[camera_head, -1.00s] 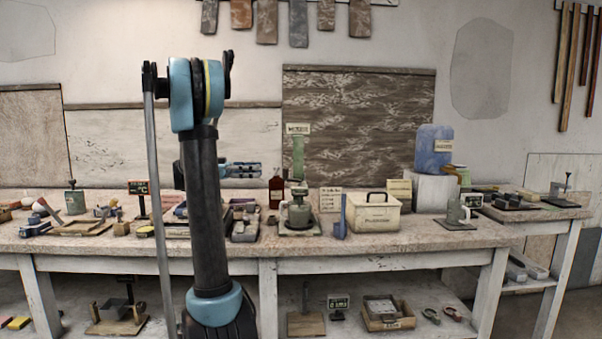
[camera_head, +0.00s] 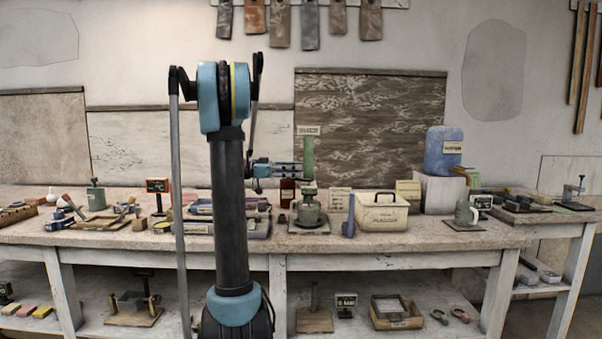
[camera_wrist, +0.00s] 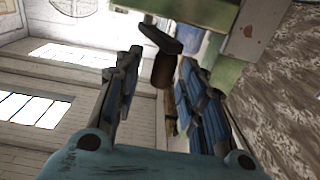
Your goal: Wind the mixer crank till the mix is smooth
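The mixer (camera_head: 308,213) stands on the bench as a squat green-grey pot on a base, with a pale green column (camera_head: 308,158) and a small label above it. My gripper (camera_head: 298,170) points right, its tips beside the column. In the wrist view, the green mixer body (camera_wrist: 190,12) fills the top. A dark crank arm (camera_wrist: 160,38) juts from it with a brown handle (camera_wrist: 163,71) hanging down. My gripper (camera_wrist: 160,62) is open, with the handle between its fingers, closer to the right one. I cannot tell whether they touch. The mix is hidden.
A dark bottle (camera_head: 287,191) stands just left of the mixer. A blue scoop-like tool (camera_head: 349,215) and a cream lidded box (camera_head: 381,211) stand to its right. A blue canister (camera_head: 442,152) sits on a white block farther right. The bench (camera_head: 400,241) is crowded at the left.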

